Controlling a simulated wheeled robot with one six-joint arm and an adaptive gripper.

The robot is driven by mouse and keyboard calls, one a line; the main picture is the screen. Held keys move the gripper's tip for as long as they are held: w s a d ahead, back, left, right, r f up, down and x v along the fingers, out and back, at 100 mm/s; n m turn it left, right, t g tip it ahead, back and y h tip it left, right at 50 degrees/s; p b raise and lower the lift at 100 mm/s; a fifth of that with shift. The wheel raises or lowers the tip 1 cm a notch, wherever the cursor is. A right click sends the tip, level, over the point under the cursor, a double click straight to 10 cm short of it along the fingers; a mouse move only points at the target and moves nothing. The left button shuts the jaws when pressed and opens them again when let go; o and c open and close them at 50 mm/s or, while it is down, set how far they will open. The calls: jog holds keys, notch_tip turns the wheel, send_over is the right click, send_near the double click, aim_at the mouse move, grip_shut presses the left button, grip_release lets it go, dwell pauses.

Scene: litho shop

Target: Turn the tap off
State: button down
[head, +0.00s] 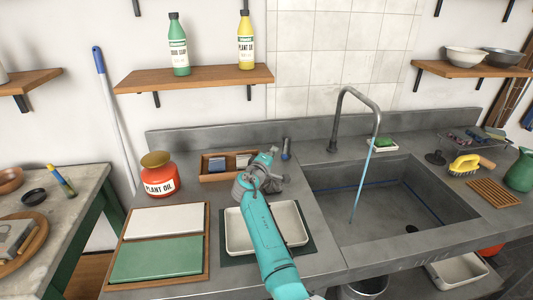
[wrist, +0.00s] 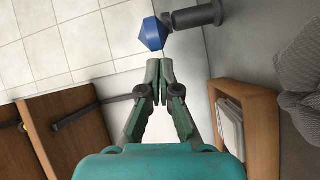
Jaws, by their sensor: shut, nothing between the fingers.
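The curved grey tap (head: 345,100) stands behind the sink (head: 400,205), and a thin blue stream of water (head: 362,180) runs from its spout into the basin. A small blue-topped handle (head: 286,146) stands on the counter's back left of the tap. In the wrist view the blue knob (wrist: 151,35) sits on a grey stem just beyond my fingertips. My gripper (wrist: 159,62) is shut and empty, its tips close to the knob with a small apparent gap. In the head view my arm partly hides the gripper, near the handle's left.
A wooden tray (head: 204,174) with small blocks lies left of my gripper. A red jar (head: 159,182), a white dish (head: 236,235) and boards stand nearby on the counter. A wooden shelf (head: 190,78) with two bottles hangs above. A yellow brush (head: 464,165) lies right of the sink.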

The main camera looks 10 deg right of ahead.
jog(key=shift+s+d+f, duration=0.15)
jog(key=shift+s+d, duration=0.15)
jog(key=shift+d, duration=0.45)
jog(key=shift+n+t+y, duration=0.4)
jog(key=shift+n+y, duration=0.2)
jog(key=shift+y, duration=0.2)
jog(key=d, duration=0.1)
jog(key=s+d, duration=0.1)
jog(key=d, duration=0.2)
jog(key=shift+s+d, duration=0.25)
jog(key=shift+d, duration=0.15)
